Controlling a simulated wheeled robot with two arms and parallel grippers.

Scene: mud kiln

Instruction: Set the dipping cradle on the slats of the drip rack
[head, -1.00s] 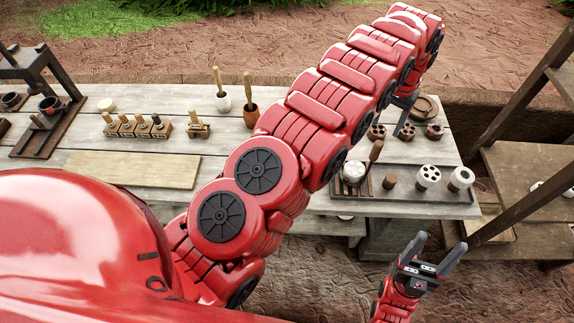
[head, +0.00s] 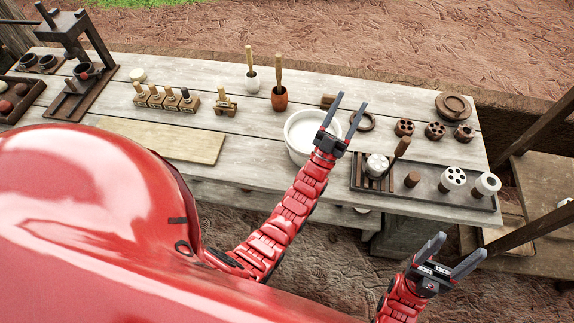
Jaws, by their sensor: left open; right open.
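The drip rack (head: 430,196) is a long dark tray near the right front edge of the table, with slats at its left end. A pale round piece (head: 376,164) sits on those slats with a brown wooden handle (head: 400,148) rising at its right; together they look like the dipping cradle. Whether its base lies flat is too small to tell. My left gripper (head: 350,102) is open and empty, to the left of and apart from the cradle, over the white basin's right side. My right gripper (head: 461,246) is open and empty in front of the table.
A white basin (head: 302,152) stands left of the rack. A brown stub (head: 412,180) and two pale holed cylinders (head: 453,178) (head: 485,184) occupy the rack's right part. Several brown holed pieces (head: 435,130) stand behind. A bare board (head: 165,139) lies left.

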